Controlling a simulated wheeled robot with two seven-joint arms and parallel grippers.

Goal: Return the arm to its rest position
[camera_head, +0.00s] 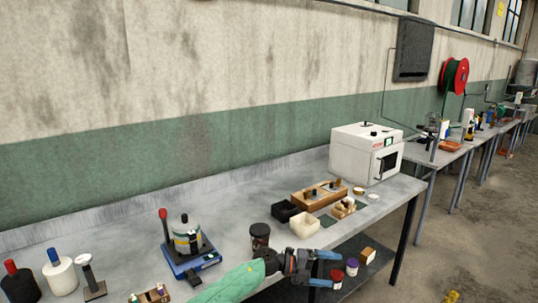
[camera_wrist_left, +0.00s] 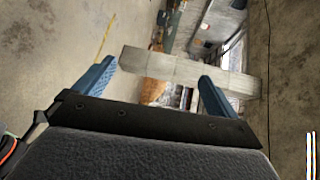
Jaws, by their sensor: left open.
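My left arm, in a green sleeve, reaches in from the bottom of the head view. My left gripper (camera_head: 330,268) is at the front edge of the grey workbench (camera_head: 125,237), to the right of a dark jar (camera_head: 260,232). Its blue fingers are spread apart and nothing is between them. In the left wrist view, the open gripper (camera_wrist_left: 158,82) faces the concrete floor and a pale grey bench surface seen sideways beyond the fingers. My right gripper is not in view.
On the bench stand a pot on a blue base (camera_head: 187,245), a black bin (camera_head: 285,211), a white bin (camera_head: 304,225), a wooden block holder (camera_head: 320,194) and a white oven (camera_head: 365,152). Open floor lies right.

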